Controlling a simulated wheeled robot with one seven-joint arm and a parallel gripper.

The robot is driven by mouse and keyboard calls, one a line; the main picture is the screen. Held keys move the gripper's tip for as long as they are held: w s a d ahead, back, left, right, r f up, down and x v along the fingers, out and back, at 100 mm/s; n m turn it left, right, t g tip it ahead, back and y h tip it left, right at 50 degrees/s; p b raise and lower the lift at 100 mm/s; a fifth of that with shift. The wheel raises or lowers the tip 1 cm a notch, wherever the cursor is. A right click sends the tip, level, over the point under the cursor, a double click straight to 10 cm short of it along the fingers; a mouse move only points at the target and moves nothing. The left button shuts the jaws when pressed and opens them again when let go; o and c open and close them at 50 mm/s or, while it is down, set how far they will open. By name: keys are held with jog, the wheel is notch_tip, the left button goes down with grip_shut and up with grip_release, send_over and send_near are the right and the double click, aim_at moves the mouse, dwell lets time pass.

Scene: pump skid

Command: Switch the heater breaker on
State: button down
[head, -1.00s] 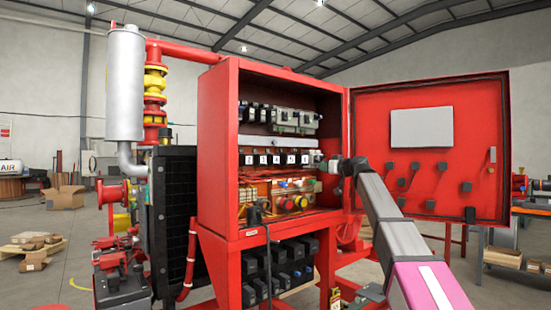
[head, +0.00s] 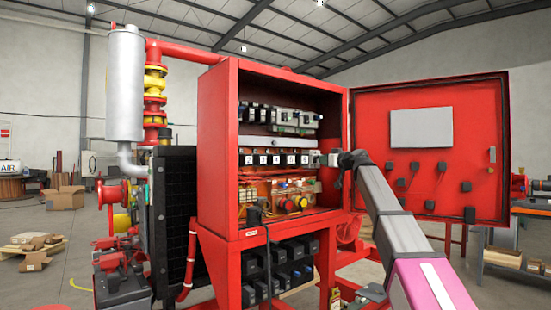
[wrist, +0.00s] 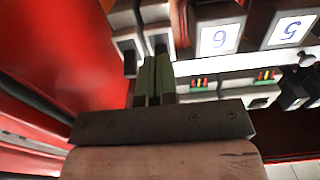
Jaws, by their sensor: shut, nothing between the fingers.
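The open red cabinet (head: 217,150) holds a row of numbered white-faced units (head: 277,159). In the wrist view, units marked 6 (wrist: 221,38) and 5 (wrist: 290,30) show upside down. Beside the 6 are pale breaker-like modules (wrist: 126,22) with dark toggles. No heater label is readable, so I cannot tell which is the heater breaker or its position. My gripper (wrist: 153,78) is shut and empty, its fingertips at these modules; contact is unclear. In the head view my gripper (head: 331,159) is at the right end of the numbered row.
The red cabinet door (head: 365,140) stands open to the right, with my arm passing in front of it. The cabinet's red wall (wrist: 55,60) is close on the left in the wrist view. More switchgear (head: 285,118) sits above the numbered row.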

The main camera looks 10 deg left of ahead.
jog(key=shift+a+f, duration=0.1)
jog(key=shift+s+d+f, duration=0.1)
jog(key=shift+s+d, duration=0.15)
jog(key=v, duration=0.6)
jog(key=shift+f, duration=0.2)
jog(key=shift+d, duration=0.15)
jog(key=s+d+f+m+g+h, duration=0.1)
jog(key=s+d+f+m+h, duration=0.15)
jog(key=f, duration=1.15)
jog(key=s+d+f+m+g+h, duration=0.1)
jog(key=s+d+f+g+h, duration=0.15)
jog(key=f, duration=1.15)
jog(key=s+d+f+m+g+h, duration=0.1)
jog(key=d+f+m+h, duration=0.15)
jog(key=f, duration=1.25)
jog(key=s+d+f+m+g+h, duration=0.1)
jog(key=s+d+f, duration=0.3)
jog(key=s+f, duration=0.4)
jog(key=s+d+f+m+g+h, duration=0.2)
jog(key=s+d+f, duration=0.3)
jog(key=s+f, duration=0.4)
jog(key=s+d+f+m+g+h, duration=0.1)
jog(key=s+d+f+g+h, duration=0.2)
jog(key=s+f, duration=0.6)
notch_tip(320, 180, down, 4)
jog(key=shift+d+r+h, duration=0.15)
jog(key=shift+d+h, duration=0.2)
jog(key=shift+d, duration=0.4)
